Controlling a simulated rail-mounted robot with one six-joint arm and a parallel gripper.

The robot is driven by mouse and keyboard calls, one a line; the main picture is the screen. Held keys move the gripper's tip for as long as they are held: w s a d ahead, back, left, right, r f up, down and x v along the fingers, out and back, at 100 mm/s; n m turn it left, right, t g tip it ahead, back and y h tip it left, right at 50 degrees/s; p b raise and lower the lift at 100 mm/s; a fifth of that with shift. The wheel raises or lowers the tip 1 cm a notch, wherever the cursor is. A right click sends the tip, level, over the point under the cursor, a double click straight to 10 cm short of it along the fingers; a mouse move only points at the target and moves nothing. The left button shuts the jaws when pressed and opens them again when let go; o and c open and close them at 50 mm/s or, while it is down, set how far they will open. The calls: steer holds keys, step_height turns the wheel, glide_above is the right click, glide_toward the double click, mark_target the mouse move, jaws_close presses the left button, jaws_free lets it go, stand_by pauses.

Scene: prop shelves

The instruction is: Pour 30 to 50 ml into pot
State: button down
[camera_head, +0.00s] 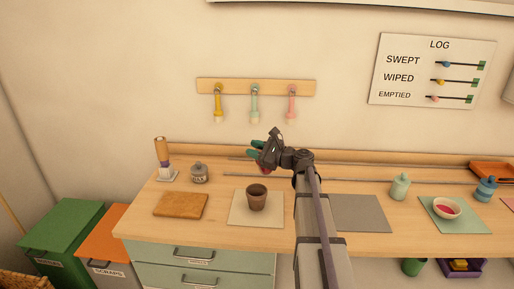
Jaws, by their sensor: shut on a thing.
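The pot (257,198) is a small brown, tapered pot. It stands upright on a pale square mat (237,217) in the middle of the wooden counter. Its inside looks dark, and I cannot tell what it holds. My gripper (263,152) is above and slightly behind the pot in the picture, apart from it. It is shut on a small dark green thing (256,144), mostly hidden by the dark jaws. A bit of red shows just below the jaws. I see no liquid stream.
A brown board (181,205), a grey jar (199,173) and a brush (163,160) are at left. A grey mat (361,213) lies bare right of my arm. Farther right are a pale green bottle (399,187), a bowl (446,208) and a blue bottle (486,190).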

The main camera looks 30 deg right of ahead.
step_height(320, 180, down, 6)
steer(key=n+b, duration=0.2)
steer(key=n, duration=0.2)
steer(key=n+b, duration=0.3)
steer(key=n, duration=0.1)
steer(key=shift+s+a+n, duration=0.15)
steer(key=shift+n, duration=0.25)
steer(key=shift+a+f+n+b, duration=0.1)
steer(key=shift+f+n+b, duration=0.8)
steer(key=shift+n+b, duration=0.15)
stand_by(5.5)
